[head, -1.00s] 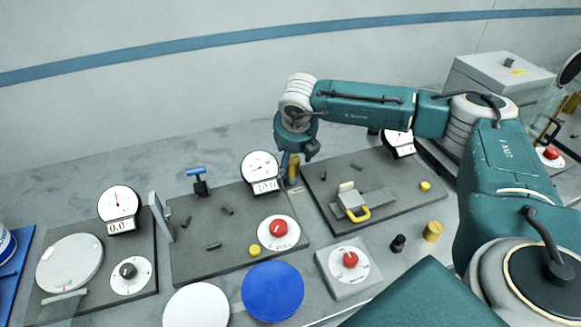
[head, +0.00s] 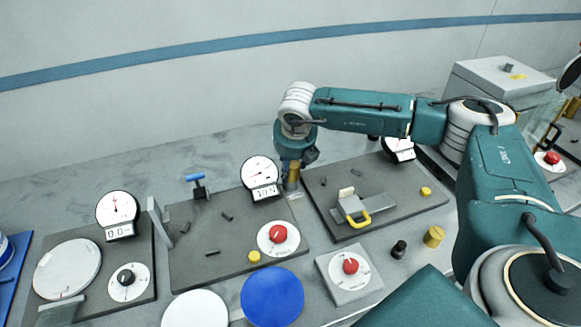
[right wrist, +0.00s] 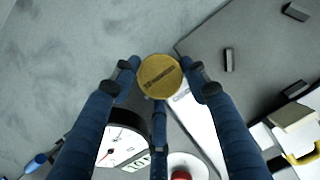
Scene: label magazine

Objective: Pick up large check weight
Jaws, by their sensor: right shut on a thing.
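The large check weight is a brass-coloured cylinder (head: 293,172) at the back of the bench, in the gap between the two dark plates. In the right wrist view its round top (right wrist: 160,76) shows between the fingers, with a dark marking across it. My right gripper (head: 291,164) reaches down from above and is shut on the weight, fingers on its sides. The weight looks upright; I cannot tell whether its base touches the bench. My left gripper is not in view.
A dial gauge (head: 260,172) stands close left of the weight. A plate with a yellow-handled clamp (head: 356,213) lies to the right. A smaller brass cylinder (head: 433,236) and a black one (head: 399,249) stand at the front right. Bare bench lies behind the plates.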

